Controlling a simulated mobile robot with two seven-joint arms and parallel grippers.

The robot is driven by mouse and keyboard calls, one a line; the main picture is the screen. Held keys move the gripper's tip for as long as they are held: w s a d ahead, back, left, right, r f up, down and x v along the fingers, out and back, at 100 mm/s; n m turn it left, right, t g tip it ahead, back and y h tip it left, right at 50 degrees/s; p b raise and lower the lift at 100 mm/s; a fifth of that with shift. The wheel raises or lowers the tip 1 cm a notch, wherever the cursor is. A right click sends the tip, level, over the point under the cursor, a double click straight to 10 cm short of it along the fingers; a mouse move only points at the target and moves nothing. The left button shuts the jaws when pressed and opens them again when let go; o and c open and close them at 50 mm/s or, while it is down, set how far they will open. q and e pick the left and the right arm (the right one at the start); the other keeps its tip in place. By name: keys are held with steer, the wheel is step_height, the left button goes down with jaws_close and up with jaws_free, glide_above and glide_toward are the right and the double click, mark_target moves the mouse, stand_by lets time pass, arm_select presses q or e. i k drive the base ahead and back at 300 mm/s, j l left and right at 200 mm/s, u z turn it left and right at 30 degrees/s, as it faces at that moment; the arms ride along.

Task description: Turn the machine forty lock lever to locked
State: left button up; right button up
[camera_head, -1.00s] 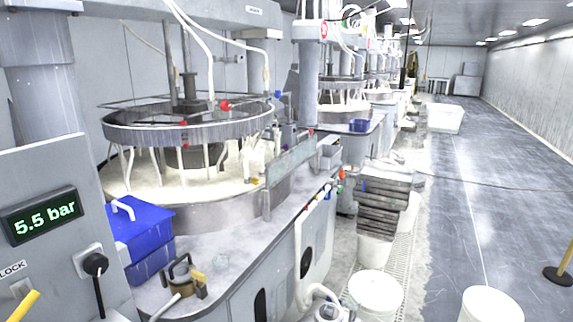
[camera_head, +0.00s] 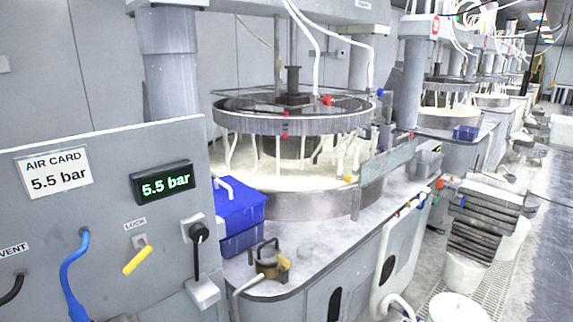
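The lock lever (camera_head: 138,258) is a yellow handle on a grey pivot, under a small LOCK label (camera_head: 135,224) on the grey panel at the left. Its handle slants from the pivot down to the left. A black lever (camera_head: 198,250) on a white plate is just to its right. A blue hose (camera_head: 74,277) hangs to its left, near the VENT label (camera_head: 13,249). A green display (camera_head: 165,183) reads 5.5 bar, matching the AIR CARD sign (camera_head: 55,172). Neither of my grippers shows in the head view.
A blue box (camera_head: 240,208) and a small brass-coloured fitting (camera_head: 268,266) stand on the machine's bench right of the panel. The round polishing machine (camera_head: 300,118) is behind. Stacked grey slabs (camera_head: 482,225) and white buckets (camera_head: 455,308) stand on the floor at the right.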

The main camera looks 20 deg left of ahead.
mark_target(146, 249)
steer(key=u, duration=1.05)
